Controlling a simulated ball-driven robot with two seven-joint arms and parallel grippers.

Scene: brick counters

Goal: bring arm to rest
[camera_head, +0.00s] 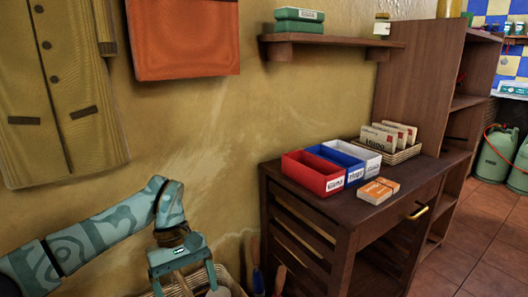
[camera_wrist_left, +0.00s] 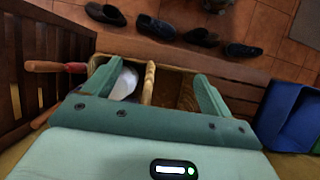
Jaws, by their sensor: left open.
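My left arm (camera_head: 95,235) comes in from the left in the head view, patterned in teal. It bends down at its wrist. My left gripper (camera_head: 184,281) hangs low at the bottom edge, left of the dark wooden cabinet. Its two teal fingers stand apart with nothing held between them. In the left wrist view the open gripper (camera_wrist_left: 150,82) is seen against a woven basket (camera_wrist_left: 178,92) with a white item (camera_wrist_left: 124,84) in it. I cannot tell how far the fingers are above the basket. My right gripper is not in view.
The cabinet (camera_head: 345,219) carries red, blue and white boxes and orange packets (camera_head: 376,192). A coat (camera_head: 58,90) and an orange bag (camera_head: 184,37) hang on the wall. Several dark shoes (camera_wrist_left: 160,27) and a blue bin (camera_wrist_left: 288,112) show in the wrist view.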

